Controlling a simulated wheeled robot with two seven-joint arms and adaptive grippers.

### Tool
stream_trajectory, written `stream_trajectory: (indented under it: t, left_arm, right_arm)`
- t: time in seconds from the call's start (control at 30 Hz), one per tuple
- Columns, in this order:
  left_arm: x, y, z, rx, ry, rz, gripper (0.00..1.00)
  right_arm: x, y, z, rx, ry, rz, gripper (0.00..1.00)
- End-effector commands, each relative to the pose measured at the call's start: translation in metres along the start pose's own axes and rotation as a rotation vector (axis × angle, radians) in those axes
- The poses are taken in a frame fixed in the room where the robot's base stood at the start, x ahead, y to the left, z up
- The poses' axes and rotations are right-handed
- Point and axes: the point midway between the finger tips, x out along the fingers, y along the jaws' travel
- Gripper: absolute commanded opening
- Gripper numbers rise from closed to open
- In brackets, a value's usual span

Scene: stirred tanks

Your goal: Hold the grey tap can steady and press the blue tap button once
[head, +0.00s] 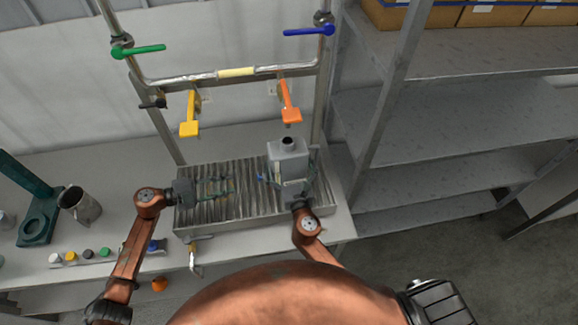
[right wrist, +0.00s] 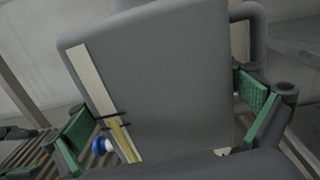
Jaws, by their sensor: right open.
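The grey tap can (head: 288,155), a boxy can with a short dark-mouthed neck, stands upright at the right end of the ribbed metal tray. A blue tap button (head: 262,178) shows low on its left side; it also shows in the right wrist view (right wrist: 100,146), beside a pale strip with a yellow part. My right gripper (head: 290,170) is open, with its green-padded fingers on either side of the can; a gap shows at the left finger, and contact at the right is unclear. My left gripper (head: 217,188) is over the tray, left of the can, pointing at it, seemingly open and empty.
Above the tray (head: 205,228) hang a yellow lever (head: 190,115) and an orange lever (head: 290,100). Pipes with green (head: 140,50) and blue (head: 308,31) handles rise behind. A metal mug (head: 80,205) stands left. Grey shelving (head: 430,110) stands close on the right.

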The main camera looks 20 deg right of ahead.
Motion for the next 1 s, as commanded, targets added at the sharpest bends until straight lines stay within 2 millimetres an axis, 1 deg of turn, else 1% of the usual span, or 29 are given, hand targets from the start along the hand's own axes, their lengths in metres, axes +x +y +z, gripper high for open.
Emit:
stream_trajectory:
  t: [0.23,1.0]
  left_arm:
    - [0.0,0.0,0.0,0.0,0.0,0.0,0.29]
    - [0.0,0.0,0.0,0.0,0.0,0.0,0.29]
  right_arm:
    - [0.0005,-0.0002,-0.0002,0.0,0.0,0.0,0.99]
    - [0.0003,-0.0002,-0.0002,0.0,0.0,0.0,0.46]
